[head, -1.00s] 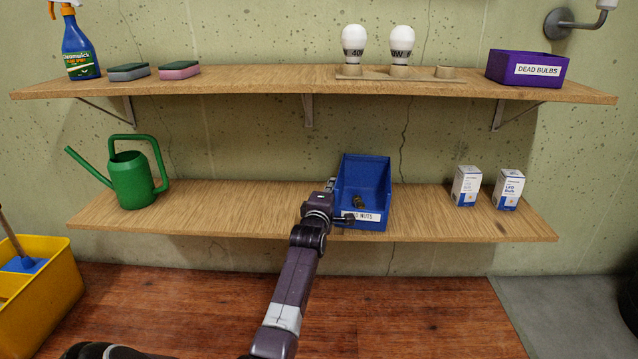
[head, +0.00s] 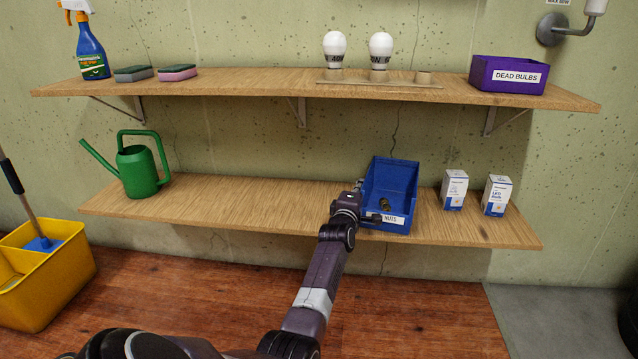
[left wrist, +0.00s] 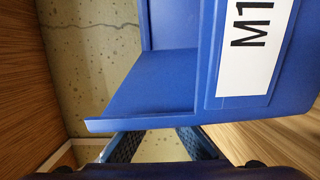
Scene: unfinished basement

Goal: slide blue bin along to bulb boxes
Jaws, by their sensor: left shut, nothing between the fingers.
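The blue bin (head: 400,178) stands on the lower shelf with its open front facing me. My left gripper (head: 358,187) is shut and empty at the bin's left side. In the left wrist view the bin (left wrist: 155,85) fills the middle and partly hides the fingers (left wrist: 158,145). My right gripper is out of view.
A green watering can (head: 138,170) stands on the lower shelf's left part, with bare shelf (head: 250,195) between it and my arm. The upper shelf (head: 240,88) above holds a spray bottle, sponges, bulbs and a purple bin (head: 508,75). A yellow bucket (head: 50,280) stands at lower left.

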